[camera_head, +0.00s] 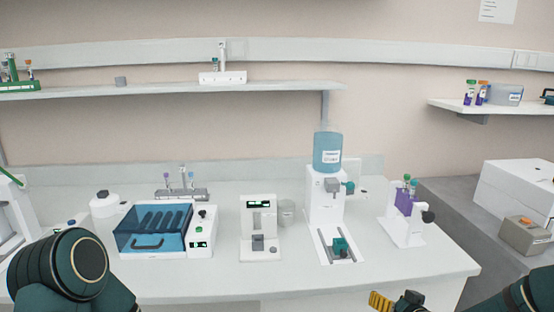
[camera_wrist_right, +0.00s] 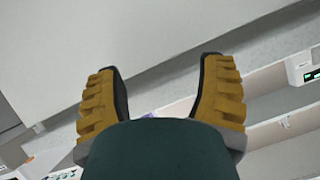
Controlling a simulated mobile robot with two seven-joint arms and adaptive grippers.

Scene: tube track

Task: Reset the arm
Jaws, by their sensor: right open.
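My right gripper (camera_head: 395,301) shows at the bottom right of the head view, in front of the bench's front edge, with a yellow ribbed finger and dark parts. In the right wrist view its two yellow fingers (camera_wrist_right: 161,98) stand apart with nothing between them. My left arm (camera_head: 68,268) shows at the bottom left of the head view as a dark green, rounded link. The left gripper is out of view.
The white bench (camera_head: 400,268) carries a blue-lidded bath (camera_head: 155,230), a small white device (camera_head: 258,225), a dispenser with a blue bottle (camera_head: 328,152) and a tube holder (camera_head: 405,215). A grey box (camera_head: 526,236) stands at the right. Shelves (camera_head: 150,90) run along the wall.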

